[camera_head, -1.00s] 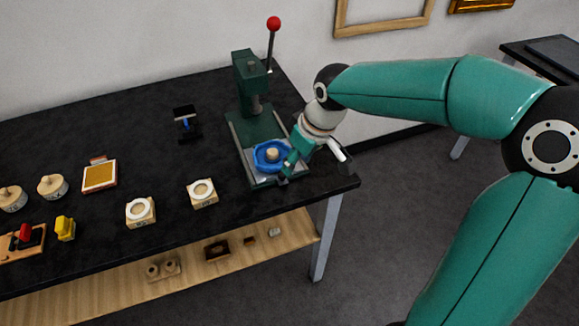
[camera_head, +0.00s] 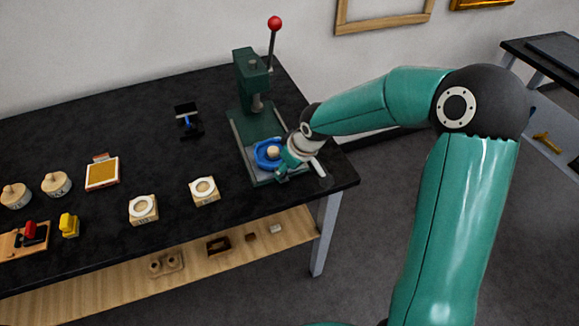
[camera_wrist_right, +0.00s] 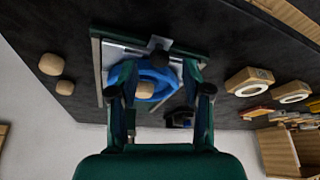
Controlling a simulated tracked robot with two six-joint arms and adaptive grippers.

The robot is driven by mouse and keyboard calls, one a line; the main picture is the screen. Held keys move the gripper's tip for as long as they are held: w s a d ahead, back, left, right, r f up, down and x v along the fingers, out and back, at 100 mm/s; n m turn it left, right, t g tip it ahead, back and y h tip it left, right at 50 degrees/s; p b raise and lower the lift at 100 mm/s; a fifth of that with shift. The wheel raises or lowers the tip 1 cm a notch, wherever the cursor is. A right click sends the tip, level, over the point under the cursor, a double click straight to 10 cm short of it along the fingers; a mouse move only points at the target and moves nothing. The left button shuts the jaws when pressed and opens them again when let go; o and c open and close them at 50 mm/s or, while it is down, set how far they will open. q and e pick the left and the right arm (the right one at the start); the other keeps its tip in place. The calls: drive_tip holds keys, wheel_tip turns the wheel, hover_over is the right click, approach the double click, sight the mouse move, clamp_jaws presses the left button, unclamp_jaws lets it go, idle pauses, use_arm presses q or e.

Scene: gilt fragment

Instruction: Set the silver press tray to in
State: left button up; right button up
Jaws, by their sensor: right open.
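The green press (camera_head: 256,118) stands at the right end of the black table, its red-knobbed lever up. Its silver tray (camera_head: 262,174) lies low at the front of the base, carrying a blue ring-shaped holder (camera_head: 264,160) with a round wooden piece (camera_head: 273,152) in it. My right gripper (camera_head: 284,173) is at the tray's front right corner and partly hides it. In the right wrist view, my open right gripper (camera_wrist_right: 157,72) has one finger each side of the blue holder (camera_wrist_right: 160,80) and a dark knob at the tray's edge. Contact cannot be told. My left gripper is not in view.
White-ringed wooden blocks (camera_head: 204,191) stand left of the press. A small black stand with a blue part (camera_head: 188,122) is behind them. A yellow block (camera_head: 69,225) and an amber-topped frame (camera_head: 102,173) lie farther left. A wooden shelf (camera_head: 195,260) runs below the table.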

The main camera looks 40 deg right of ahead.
drive_tip(key=shift+x, duration=1.35)
drive_tip(key=shift+c, duration=0.3)
clamp_jaws()
